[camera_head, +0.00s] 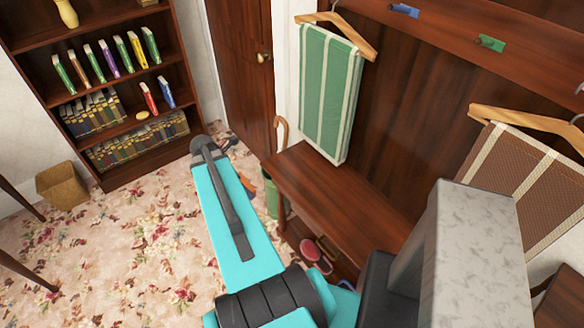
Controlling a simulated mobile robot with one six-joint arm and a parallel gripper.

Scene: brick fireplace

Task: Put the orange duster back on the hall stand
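The hall stand (335,197) is dark brown wood, with a seat, a tall back panel and a rail above. Blue (404,10) and green (490,43) pieces show on its rail. A small orange patch (247,186) shows low down between my arm and a green container; I cannot tell whether it is the orange duster. My teal arm reaches away from the camera across the floor, left of the stand. My gripper cannot be made out; the arm hides part of the floor.
A green striped cloth (328,95) and a brown striped one (530,185) hang on wooden hangers at the stand. Red shoes (311,250) lie under the seat. A green container (270,193) stands at its left end. A bookcase (120,178) and a basket (62,187) stand left. Flowered carpet is open at left.

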